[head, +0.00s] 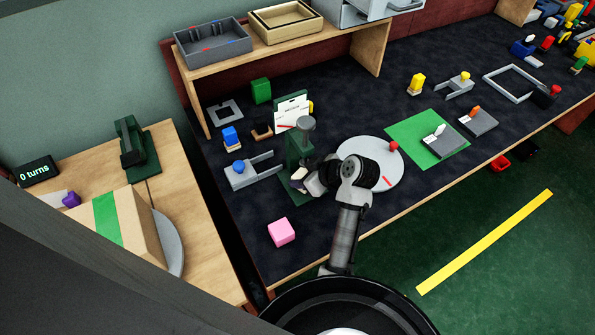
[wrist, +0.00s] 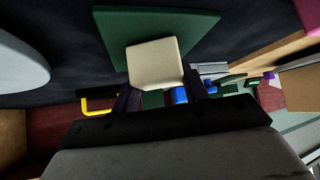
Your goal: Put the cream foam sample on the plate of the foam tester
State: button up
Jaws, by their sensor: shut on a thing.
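The cream foam sample (wrist: 155,64) is a pale block between the two dark fingers of my gripper (wrist: 160,84) in the wrist view. My gripper is shut on it. The foam tester (head: 298,147) is a dark green stand with a grey round top in the head view. Its flat green base plate (wrist: 190,27) shows behind the sample in the wrist view. In the head view my gripper (head: 304,180) is at the front of the tester, low over its base. I cannot tell whether the sample touches the plate.
A pink cube (head: 281,232) lies on the dark table in front of the tester. A pale round disc (head: 388,172) with a red knob is just right of it. A grey fork-shaped holder (head: 250,174) with a blue knob stands to the left. A white card (head: 291,112) stands behind.

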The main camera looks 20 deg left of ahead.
jog(key=shift+d, duration=0.15)
jog(key=shift+f, duration=0.1)
jog(key=o, duration=1)
jog(key=shift+r, duration=0.25)
jog(key=shift+p+v, duration=0.5)
jog(key=shift+v, duration=5.45)
jog(key=shift+s+f, duration=0.1)
jog(key=shift+f, duration=0.05)
